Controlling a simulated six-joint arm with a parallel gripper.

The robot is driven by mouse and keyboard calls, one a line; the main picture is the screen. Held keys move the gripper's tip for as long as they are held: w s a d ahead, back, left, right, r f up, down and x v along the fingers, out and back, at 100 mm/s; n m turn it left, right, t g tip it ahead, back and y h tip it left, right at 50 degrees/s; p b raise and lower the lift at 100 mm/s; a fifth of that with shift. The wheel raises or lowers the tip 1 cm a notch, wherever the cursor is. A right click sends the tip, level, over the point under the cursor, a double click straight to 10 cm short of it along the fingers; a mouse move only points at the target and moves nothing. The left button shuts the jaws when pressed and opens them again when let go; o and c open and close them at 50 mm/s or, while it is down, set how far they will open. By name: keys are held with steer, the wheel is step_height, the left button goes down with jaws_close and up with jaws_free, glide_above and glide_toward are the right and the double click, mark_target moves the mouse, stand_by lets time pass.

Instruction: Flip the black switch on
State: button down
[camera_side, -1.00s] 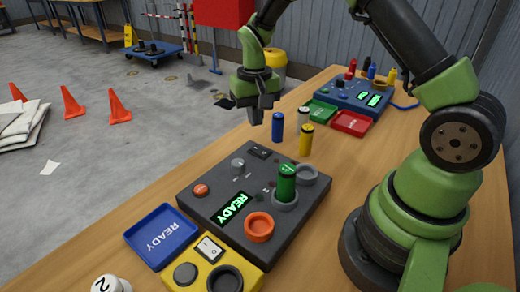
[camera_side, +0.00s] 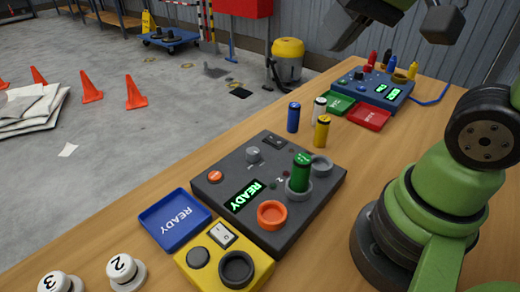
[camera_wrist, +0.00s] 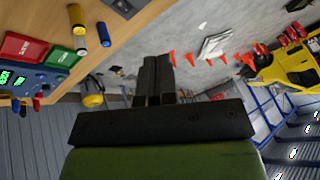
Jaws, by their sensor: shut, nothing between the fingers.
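The black switch (camera_side: 273,142) is a small rocker on the far edge of the dark grey panel (camera_side: 222,184). Its on or off position is too small to tell. The panel also carries a lit READY display (camera_side: 243,196), an orange button (camera_side: 214,176), a grey knob (camera_side: 253,154) and a green cylinder (camera_side: 302,172) in a ring. My gripper (camera_wrist: 153,80) is shut and empty in the wrist view. My arm is raised at the top of the side view, well clear of the panel. A dark panel corner (camera_wrist: 122,6) shows at the wrist view's top edge.
A yellow box (camera_side: 190,277) with a white rocker (camera_side: 221,235) and a blue tray (camera_side: 174,218) adjoin the panel's near side. Blue (camera_side: 293,118), white (camera_side: 319,108) and yellow (camera_side: 321,132) cylinders stand beyond it. A blue panel (camera_side: 372,90) is farther back.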

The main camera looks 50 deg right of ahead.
steer(key=shift+n+t+y, duration=0.3)
steer(key=shift+t, duration=0.4)
steer(key=s, duration=0.2)
steer(key=s+a, duration=0.1)
steer(key=s, duration=0.1)
steer(key=shift+s+a, duration=0.1)
steer(key=shift+s, duration=0.3)
steer(key=m+g+h, duration=0.2)
steer(key=m+g, duration=0.4)
steer(key=m, duration=0.8)
glide_above(269, 136)
steer(key=s, duration=0.2)
step_height(269, 136, down, 12)
steer(key=shift+f, duration=0.15)
steer(key=f, duration=0.4)
steer(key=w+f, duration=0.1)
steer(key=f, duration=0.9)
steer(key=shift+w, duration=0.3)
